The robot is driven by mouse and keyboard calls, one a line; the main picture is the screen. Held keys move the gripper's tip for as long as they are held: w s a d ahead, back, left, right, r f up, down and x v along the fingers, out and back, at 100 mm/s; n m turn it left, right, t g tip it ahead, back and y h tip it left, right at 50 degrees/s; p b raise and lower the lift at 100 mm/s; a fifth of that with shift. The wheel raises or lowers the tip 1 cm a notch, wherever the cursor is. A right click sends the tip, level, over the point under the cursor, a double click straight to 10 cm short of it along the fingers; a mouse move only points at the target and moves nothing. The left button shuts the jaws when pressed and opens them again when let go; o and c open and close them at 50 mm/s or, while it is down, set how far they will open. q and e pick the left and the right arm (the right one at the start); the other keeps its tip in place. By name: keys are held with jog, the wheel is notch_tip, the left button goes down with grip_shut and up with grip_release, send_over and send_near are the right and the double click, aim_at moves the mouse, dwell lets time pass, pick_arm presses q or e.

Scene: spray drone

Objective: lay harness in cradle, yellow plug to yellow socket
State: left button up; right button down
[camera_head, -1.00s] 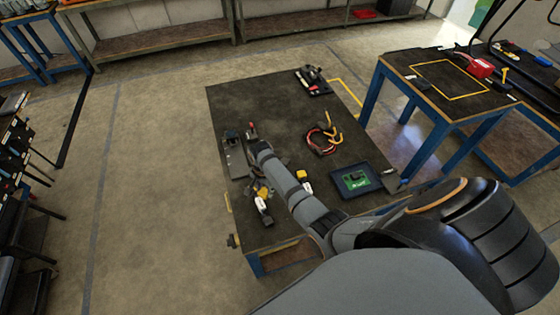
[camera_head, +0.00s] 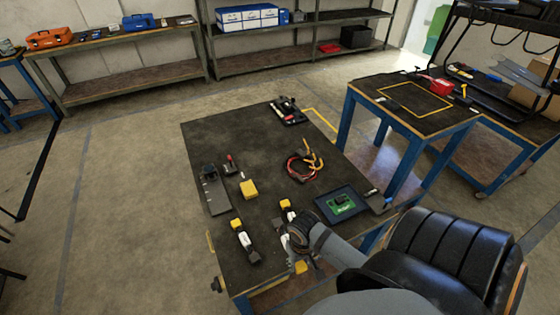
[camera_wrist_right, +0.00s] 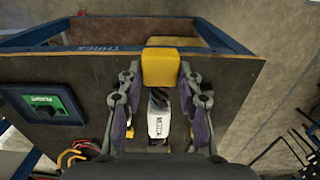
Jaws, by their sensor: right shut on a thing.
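The harness (camera_head: 303,165) is a loose coil of red and dark cable with yellow parts at its upper right. It lies on the dark tabletop; a bit of it shows in the wrist view (camera_wrist_right: 72,156). I cannot tell which piece is the cradle, and no yellow socket is clearly readable. My right gripper (camera_head: 292,236) is at the table's near side, apart from the harness. In the wrist view its fingers (camera_wrist_right: 160,105) are on both sides of a white labelled piece (camera_wrist_right: 159,122) with a yellow block (camera_wrist_right: 160,68) at its end. My left gripper is out of view.
A second white-and-yellow piece (camera_head: 243,243) lies left of the gripper. A blue tray (camera_head: 322,207) with a green board is at right. A black piece (camera_head: 288,112) is at the far edge.

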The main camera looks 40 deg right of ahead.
jog(key=w, duration=0.1)
jog(key=w+d+f, duration=0.1)
jog(key=w, duration=0.1)
jog(key=w+d+f, duration=0.1)
jog(key=w, duration=0.1)
jog(key=shift+w+f, duration=0.15)
jog(key=shift+f, duration=0.05)
jog(key=w+f, duration=0.1)
jog(key=f, duration=0.1)
jog(key=w+d+f, duration=0.1)
jog(key=w+f, duration=0.2)
jog(key=shift+d+f+b, duration=0.25)
jog(key=shift+f+b, duration=0.1)
jog(key=f, duration=0.3)
jog(key=shift+w+f, duration=0.15)
jog(key=shift+w, duration=0.05)
jog(key=c, duration=0.9)
grip_release()
jog(key=shift+f, duration=0.1)
